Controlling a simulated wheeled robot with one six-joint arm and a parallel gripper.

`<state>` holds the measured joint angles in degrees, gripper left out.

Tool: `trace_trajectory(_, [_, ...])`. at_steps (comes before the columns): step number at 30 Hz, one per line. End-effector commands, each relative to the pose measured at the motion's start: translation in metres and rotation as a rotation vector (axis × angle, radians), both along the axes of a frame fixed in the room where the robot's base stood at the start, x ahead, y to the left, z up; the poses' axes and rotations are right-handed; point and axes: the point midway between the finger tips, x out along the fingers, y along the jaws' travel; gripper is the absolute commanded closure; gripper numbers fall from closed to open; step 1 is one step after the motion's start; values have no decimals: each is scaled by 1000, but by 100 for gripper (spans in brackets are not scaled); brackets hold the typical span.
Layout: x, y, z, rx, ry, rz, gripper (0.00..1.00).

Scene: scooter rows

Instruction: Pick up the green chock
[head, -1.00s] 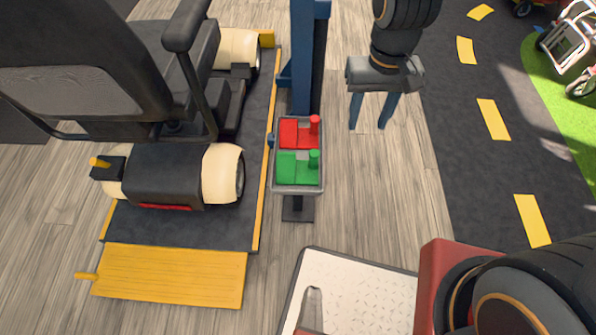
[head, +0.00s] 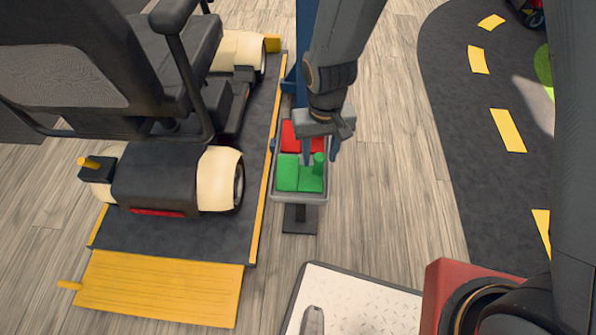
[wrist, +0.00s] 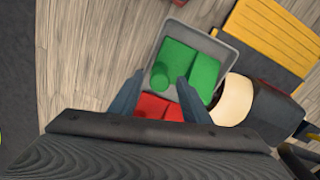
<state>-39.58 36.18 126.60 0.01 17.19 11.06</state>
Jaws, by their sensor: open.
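The green chock (head: 288,174) lies in the near half of a small grey tray (head: 300,198); it has a flat body and an upright round knob. It also shows in the wrist view (wrist: 203,72), with its knob between my fingertips in the picture. The red chock (head: 289,136) lies in the far half, partly hidden by my gripper (head: 320,161). My gripper is open and empty, pointing down over the tray. Its two fingers also show in the wrist view (wrist: 160,80). How far the tips are above the knob is hard to tell.
The tray sits on a dark stand by a blue post (head: 307,50). A mobility scooter (head: 160,180) stands on a dark platform with a yellow ramp (head: 160,290) close on the left. A white textured panel (head: 365,300) is in front. Wood floor (head: 400,190) is clear on the right.

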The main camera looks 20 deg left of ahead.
Motion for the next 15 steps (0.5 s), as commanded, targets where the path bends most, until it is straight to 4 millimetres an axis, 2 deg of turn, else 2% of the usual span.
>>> trace_trajectory(1, [0, 0, -11, -2, 2, 0, 57])
trace_trajectory(4, [0, 0, -22, -1, 2, 0, 57])
trace_trajectory(11, [0, 0, -23, 0, 0, 1, 57])
trace_trajectory(15, [0, 0, -23, 0, 0, 1, 77])
